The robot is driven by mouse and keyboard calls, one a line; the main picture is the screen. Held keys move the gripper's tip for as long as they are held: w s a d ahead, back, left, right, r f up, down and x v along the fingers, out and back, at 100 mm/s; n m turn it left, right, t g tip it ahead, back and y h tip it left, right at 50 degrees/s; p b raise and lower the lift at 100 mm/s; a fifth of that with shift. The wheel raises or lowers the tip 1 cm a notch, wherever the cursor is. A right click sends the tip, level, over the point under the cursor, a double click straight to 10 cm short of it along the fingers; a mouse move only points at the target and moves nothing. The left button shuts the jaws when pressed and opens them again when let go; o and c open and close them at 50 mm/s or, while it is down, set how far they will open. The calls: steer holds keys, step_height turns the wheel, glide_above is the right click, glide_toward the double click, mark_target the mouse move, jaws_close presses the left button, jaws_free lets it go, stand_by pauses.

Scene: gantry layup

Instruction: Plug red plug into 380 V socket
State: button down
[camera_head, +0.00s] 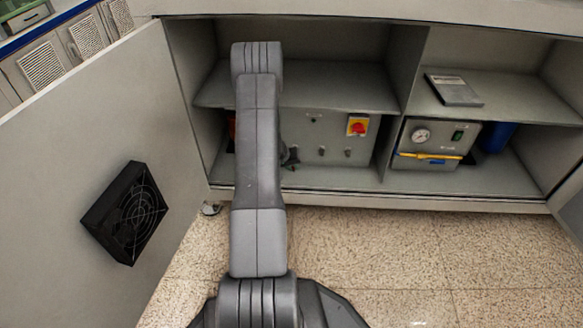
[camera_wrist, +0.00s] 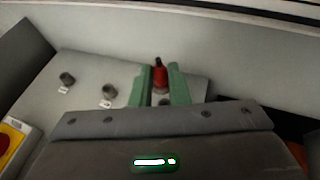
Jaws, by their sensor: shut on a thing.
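My gripper (camera_wrist: 163,88) has two green fingers, shut on a red plug (camera_wrist: 160,75) with a dark upper end. The plug is at the grey control box (camera_wrist: 133,75); I cannot tell whether it is seated in a socket. Two round grey fittings, one (camera_wrist: 67,78) and another (camera_wrist: 108,91), stand on the box face left of the gripper, with small unreadable labels. I cannot tell which socket is 380 V. In the head view the box (camera_head: 335,142) stands inside the cabinet, and my arm hides the plug and most of the gripper.
A gauge unit (camera_head: 425,143) is in the right compartment. The open door (camera_head: 60,170) carries a black fan (camera_head: 127,213) at left.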

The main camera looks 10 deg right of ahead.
steer(key=shift+w+d+p, duration=0.2)
steer(key=shift+w+p, duration=0.2)
steer(key=shift+w, duration=0.25)
steer(key=shift+w+d+p, duration=0.15)
steer(key=shift+w+p, duration=0.25)
steer(key=shift+w, duration=0.2)
steer(key=shift+b, duration=1.9)
stand_by(0.4)
steer(key=shift+w+d+p, duration=0.2)
steer(key=shift+w+p, duration=0.45)
steer(key=shift+w+d+p, duration=0.15)
steer(key=shift+w+p, duration=0.45)
steer(key=c, duration=1.3)
jaws_free()
steer(key=p+v, duration=0.3)
steer(key=v, duration=1)
steer(key=shift+s+a+r, duration=0.2)
steer(key=shift+r, duration=0.1)
